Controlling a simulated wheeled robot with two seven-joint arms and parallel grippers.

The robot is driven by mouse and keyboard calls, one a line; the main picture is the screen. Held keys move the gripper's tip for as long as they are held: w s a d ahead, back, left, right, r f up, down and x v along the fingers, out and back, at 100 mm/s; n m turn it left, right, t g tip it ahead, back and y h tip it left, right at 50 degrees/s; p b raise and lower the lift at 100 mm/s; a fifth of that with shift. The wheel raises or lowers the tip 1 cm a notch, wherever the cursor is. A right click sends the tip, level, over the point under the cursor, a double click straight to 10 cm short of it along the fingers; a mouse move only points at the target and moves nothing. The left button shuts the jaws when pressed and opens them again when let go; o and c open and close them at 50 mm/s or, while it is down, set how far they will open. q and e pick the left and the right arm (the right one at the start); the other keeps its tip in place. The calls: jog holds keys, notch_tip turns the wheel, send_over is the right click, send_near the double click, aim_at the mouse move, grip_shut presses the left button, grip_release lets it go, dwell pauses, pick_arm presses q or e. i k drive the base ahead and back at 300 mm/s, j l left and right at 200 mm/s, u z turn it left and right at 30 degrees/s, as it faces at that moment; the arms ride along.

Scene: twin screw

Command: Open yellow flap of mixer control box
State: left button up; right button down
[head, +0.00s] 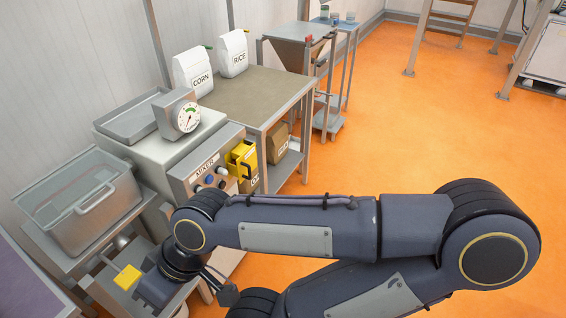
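The mixer control box (207,172) is a grey box labelled MIXER with several round knobs on its front, left of the picture's middle. The yellow flap (243,160) is at the right end of the box and has a dark, handle-like edge. I cannot tell how far it stands open. My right arm reaches in from the right across the front of the box. My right gripper (152,287) is low at the left, below the box and apart from the flap. Its fingers cannot be made out. A small yellow block (127,277) shows at its end. My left gripper is not in view.
A gauge (187,117) and a metal tray (130,117) sit above the box. A lidded steel tub (80,200) is to the left. A table (240,98) with CORN (193,72) and RICE (232,54) bags stands behind.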

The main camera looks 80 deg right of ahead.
aim_at(245, 154)
jog(key=z, duration=2.25)
jog(key=i+l+u, duration=0.1)
jog(key=i+u, duration=0.15)
jog(key=i, duration=0.15)
jog(key=i+l+u, duration=0.2)
jog(key=i, duration=0.15)
